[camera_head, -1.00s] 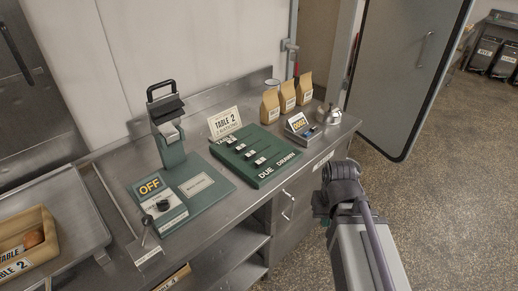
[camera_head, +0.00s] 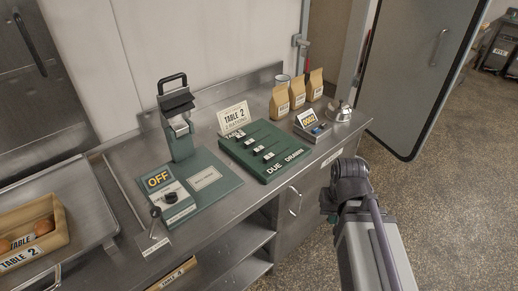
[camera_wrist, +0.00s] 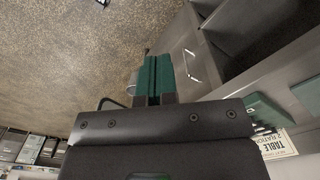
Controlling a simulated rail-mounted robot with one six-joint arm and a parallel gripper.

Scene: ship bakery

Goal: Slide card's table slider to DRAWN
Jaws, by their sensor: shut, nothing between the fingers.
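A green slider board (camera_head: 264,150) with several sliders and the words DUE and DRAWN along its front edge lies on the steel counter. A card reading TABLE 2 (camera_head: 234,117) stands at its back edge. Which slider belongs to the card I cannot tell for sure. My arm is at the right, in front of the counter and apart from the board. My gripper shows in the wrist view (camera_wrist: 153,80), its green fingers together with nothing between them. It points toward the floor and the cabinet front. In the head view my gripper's fingers cannot be made out.
A green press with an OFF panel (camera_head: 158,180) stands left of the board. Paper bags (camera_head: 298,93), a small display box (camera_head: 309,124) and a metal pot (camera_head: 339,110) stand at right. A bread tray (camera_head: 34,236) is far left. Floor at right is clear.

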